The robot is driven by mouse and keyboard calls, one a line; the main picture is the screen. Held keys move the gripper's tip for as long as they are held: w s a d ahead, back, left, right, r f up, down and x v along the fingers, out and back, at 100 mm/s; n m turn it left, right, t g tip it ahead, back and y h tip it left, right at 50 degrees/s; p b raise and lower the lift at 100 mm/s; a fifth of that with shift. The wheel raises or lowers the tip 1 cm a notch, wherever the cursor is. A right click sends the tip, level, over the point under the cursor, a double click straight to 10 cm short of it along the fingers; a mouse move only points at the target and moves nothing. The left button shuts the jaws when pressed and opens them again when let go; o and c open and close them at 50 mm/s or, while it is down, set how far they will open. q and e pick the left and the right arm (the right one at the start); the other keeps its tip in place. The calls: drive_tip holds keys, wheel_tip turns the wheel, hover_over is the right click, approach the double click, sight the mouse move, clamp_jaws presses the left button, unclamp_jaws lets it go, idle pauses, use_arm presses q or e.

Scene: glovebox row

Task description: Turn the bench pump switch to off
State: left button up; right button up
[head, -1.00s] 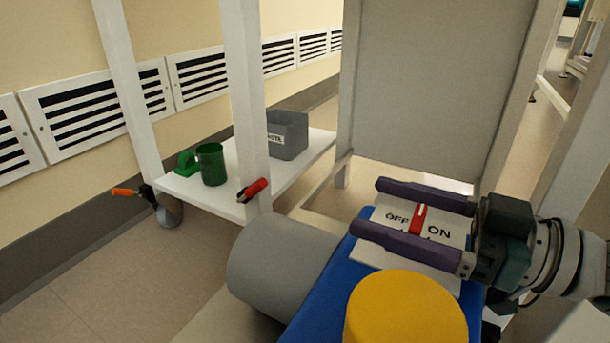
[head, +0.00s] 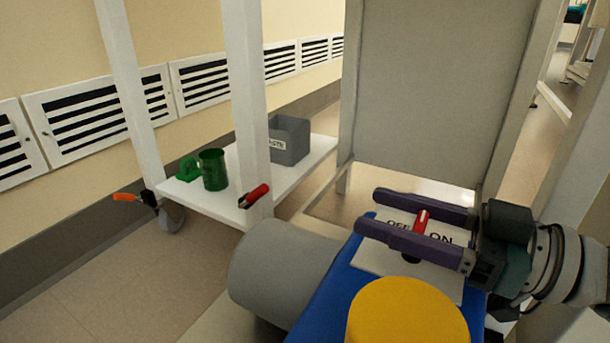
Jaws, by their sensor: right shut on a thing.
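The pump switch plate (head: 378,261) is white, marked OFF on the left and ON on the right. It lies on the blue pump body (head: 330,290). Its red switch handle (head: 422,219) stands between the two words, leaning slightly right. My right gripper (head: 369,211) reaches in from the right, its two purple fingers shut on the handle, one on the far side and one on the near side. The fingers cover part of the plate and lettering, and the handle's base is hidden. My left gripper is out of view.
A yellow cylinder (head: 408,315) stands close in front of the plate. A grey cylinder (head: 280,268) lies at the pump's left. A white shelf (head: 315,158) behind holds a green mug (head: 213,170) and a grey bin (head: 289,140). A grey panel (head: 437,90) rises behind the switch.

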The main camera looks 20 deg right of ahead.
drive_tip(key=shift+f+n+g+y+b, duration=0.15)
drive_tip(key=shift+n+g+y+b, duration=0.45)
drive_tip(key=shift+y+b, duration=0.1)
drive_tip(key=shift+c, duration=0.3)
drive_tip(key=shift+s+a+g, duration=0.1)
drive_tip(key=shift+s+g, duration=0.05)
drive_tip(key=shift+g, duration=0.15)
drive_tip(key=o, duration=1.4)
drive_tip(key=shift+r, duration=0.2)
